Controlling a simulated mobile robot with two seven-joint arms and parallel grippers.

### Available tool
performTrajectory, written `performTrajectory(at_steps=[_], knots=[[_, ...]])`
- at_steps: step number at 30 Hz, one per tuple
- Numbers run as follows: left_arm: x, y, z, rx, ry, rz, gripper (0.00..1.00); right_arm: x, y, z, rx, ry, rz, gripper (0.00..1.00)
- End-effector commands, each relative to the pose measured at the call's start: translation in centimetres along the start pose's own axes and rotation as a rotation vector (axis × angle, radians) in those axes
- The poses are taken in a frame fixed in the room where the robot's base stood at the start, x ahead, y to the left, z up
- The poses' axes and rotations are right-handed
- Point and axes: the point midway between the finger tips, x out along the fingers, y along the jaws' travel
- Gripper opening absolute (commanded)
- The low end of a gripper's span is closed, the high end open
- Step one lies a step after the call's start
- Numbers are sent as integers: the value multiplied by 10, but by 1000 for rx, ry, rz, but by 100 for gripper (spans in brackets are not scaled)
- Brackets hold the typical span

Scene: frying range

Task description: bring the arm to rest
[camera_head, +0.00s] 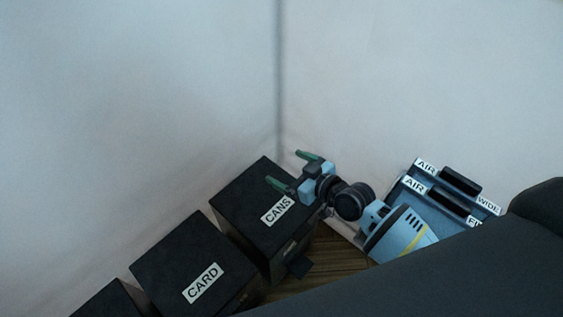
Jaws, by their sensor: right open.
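My right gripper (289,169) shows near the middle of the head view. Its two green-tipped fingers are spread apart, with nothing between them. It appears over the far part of the black box labelled CANS (240,198); its height above the box is hard to tell. The blue wrist and forearm of my right arm reach in from the lower right. My left gripper does not show.
A black box labelled CARD (177,262) and another dark box (107,301) stand left of CANS. Blue panels (409,189) labelled AIR and WIDE are at the right. White walls meet in a corner behind. Some wooden floor (335,258) shows.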

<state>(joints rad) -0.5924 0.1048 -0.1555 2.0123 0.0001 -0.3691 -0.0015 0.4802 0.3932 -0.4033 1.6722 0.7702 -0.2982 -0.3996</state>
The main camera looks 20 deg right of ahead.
Motion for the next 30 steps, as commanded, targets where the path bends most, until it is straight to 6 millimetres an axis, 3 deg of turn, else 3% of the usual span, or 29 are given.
performTrajectory(at_steps=[20, 25, 30], knots=[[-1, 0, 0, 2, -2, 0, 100, -6, -2, 2, 2, -5, 1, 95], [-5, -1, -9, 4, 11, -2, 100, -24, -18, 22, 30, -42, 11, 95], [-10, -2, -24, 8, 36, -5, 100, -59, -44, 54, 72, -108, 37, 95]])
